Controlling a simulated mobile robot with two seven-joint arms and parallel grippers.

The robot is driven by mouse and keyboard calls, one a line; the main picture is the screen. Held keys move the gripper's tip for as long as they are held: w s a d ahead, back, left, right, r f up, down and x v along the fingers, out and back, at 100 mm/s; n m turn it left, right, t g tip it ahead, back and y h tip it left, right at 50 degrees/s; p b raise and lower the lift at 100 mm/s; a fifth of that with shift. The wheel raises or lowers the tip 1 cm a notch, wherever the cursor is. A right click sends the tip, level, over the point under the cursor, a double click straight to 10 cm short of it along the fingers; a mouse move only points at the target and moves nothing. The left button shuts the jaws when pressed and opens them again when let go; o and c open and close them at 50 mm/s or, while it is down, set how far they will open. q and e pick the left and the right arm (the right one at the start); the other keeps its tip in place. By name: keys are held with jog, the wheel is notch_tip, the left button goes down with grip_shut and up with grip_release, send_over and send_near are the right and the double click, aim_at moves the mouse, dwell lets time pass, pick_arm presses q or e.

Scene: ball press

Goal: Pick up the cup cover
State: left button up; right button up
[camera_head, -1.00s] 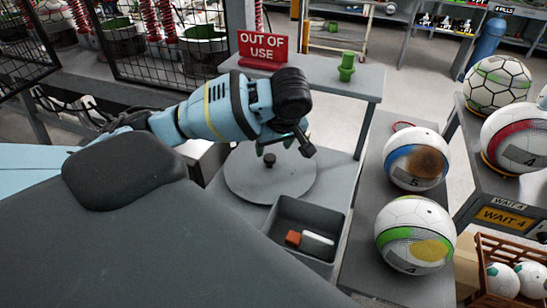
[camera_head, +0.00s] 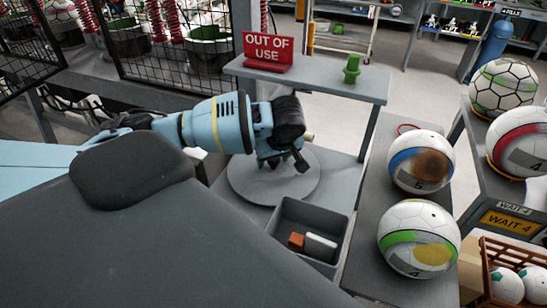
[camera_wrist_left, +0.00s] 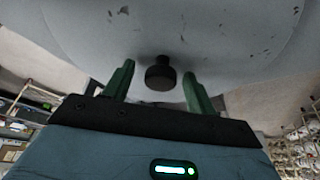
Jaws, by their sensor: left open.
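The cup cover (camera_head: 240,184) appears as a wide grey round disc lying on the grey bench in the head view. Its black knob is hidden there behind my left gripper (camera_head: 285,163). In the left wrist view the disc (camera_wrist_left: 230,35) fills the top, and the black knob (camera_wrist_left: 160,76) stands out from it. The two green fingers of my left gripper (camera_wrist_left: 159,86) are spread apart, one on each side of the knob, with visible gaps. The gripper is open and holds nothing. My right gripper is not in view.
A grey tray (camera_head: 338,230) with an orange and a white block sits in front of the disc. A raised shelf (camera_head: 335,83) behind carries a red OUT OF USE sign (camera_head: 267,50) and a green object (camera_head: 351,69). Balls (camera_head: 418,240) stand at the right.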

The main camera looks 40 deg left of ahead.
pick_arm(q)
grip_shut()
jog(key=shift+w+a+r, duration=0.1)
jog(key=shift+r, duration=0.05)
dwell(0.4)
